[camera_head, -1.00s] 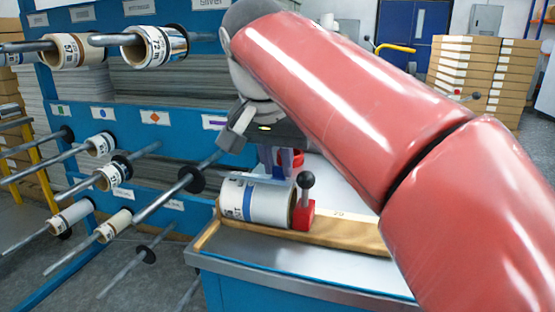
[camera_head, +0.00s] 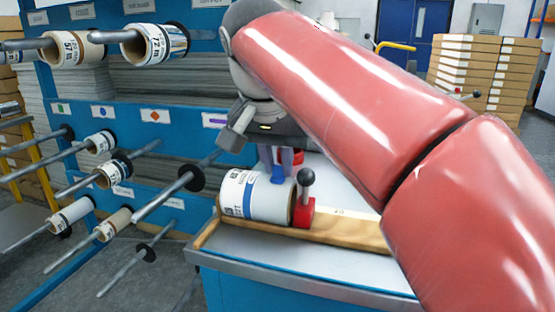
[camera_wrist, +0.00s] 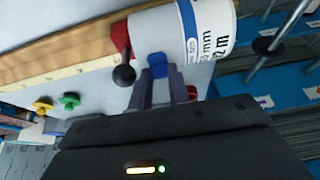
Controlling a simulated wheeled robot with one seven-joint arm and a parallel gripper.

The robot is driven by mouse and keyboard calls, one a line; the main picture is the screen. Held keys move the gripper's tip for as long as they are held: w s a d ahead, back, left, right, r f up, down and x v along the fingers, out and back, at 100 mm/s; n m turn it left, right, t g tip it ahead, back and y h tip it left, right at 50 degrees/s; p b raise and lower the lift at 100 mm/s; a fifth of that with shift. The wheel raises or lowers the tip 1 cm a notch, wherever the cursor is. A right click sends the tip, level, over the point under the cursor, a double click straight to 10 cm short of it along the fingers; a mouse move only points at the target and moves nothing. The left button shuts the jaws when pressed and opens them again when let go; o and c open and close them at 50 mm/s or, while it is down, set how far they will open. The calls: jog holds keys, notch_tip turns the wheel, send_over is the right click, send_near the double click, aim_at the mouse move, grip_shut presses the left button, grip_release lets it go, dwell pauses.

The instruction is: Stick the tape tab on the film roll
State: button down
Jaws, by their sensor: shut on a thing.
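The film roll (camera_head: 238,196) is white with printed text and a blue band, and lies on its side on the bench. It also shows at the top of the wrist view (camera_wrist: 212,25). My gripper (camera_wrist: 162,78) is shut on a small blue tape tab (camera_wrist: 158,66), which sits between the fingertips. The tab is close to the roll's lower side; I cannot tell if they touch.
A red stop with a black ball knob (camera_head: 306,212) stands at the roll's right end. A wooden strip (camera_head: 345,232) runs along the bench. A blue rack with rods and rolls (camera_head: 112,172) is at left. Yellow (camera_wrist: 43,105) and green (camera_wrist: 69,101) knobs show in the wrist view.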

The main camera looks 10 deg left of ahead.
jog(key=c, duration=1.3)
grip_release()
jog(key=shift+o, duration=0.2)
